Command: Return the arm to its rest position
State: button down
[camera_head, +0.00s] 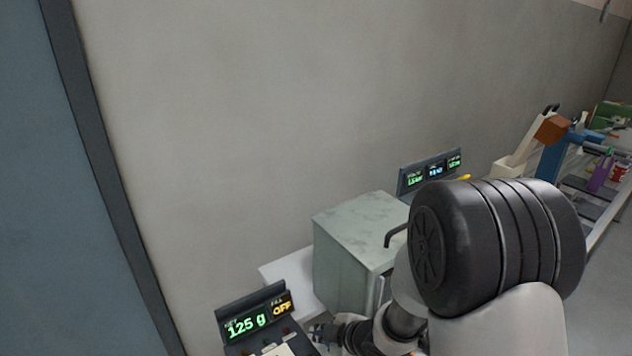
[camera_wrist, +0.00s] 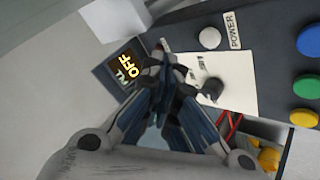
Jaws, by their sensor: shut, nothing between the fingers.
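My gripper (camera_wrist: 166,72) is shut and empty in the wrist view, its fingertips together over a control panel. In the head view my gripper (camera_head: 318,330) shows small at the bottom, beside the display unit (camera_head: 252,310). That unit reads "125 g" in green and "OFF" in amber. The wrist view shows the "OFF" display (camera_wrist: 122,68) left of the fingertips and a pale plate (camera_wrist: 222,75) with a dark knob (camera_wrist: 211,89) to their right. I cannot tell whether the fingertips touch the panel. My dark, ribbed arm joint fills the lower right of the head view.
A grey-green box (camera_head: 350,235) with a dark handle stands behind my arm. A second display panel (camera_head: 430,172) is beyond it. A bench with tools (camera_head: 590,150) stands at the far right. The wrist view shows a "POWER" label (camera_wrist: 232,30) and coloured buttons (camera_wrist: 308,88).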

jog(key=s+d+r+m+h+b, duration=0.1)
jog(key=s+d+r+m+h, duration=0.2)
jog(key=d+r+m, duration=0.3)
jog(key=s+d+r+m+h+b, duration=0.2)
jog(key=s+d+r+m+h, duration=0.1)
jog(key=d+r, duration=0.4)
jog(key=s+r+m+g+b, duration=0.2)
jog(key=s+m, duration=0.6)
jog(key=s, duration=1.2)
jog(key=shift+a+r+y, duration=0.15)
jog(key=shift+r+y, duration=0.15)
jog(key=shift+r, duration=0.55)
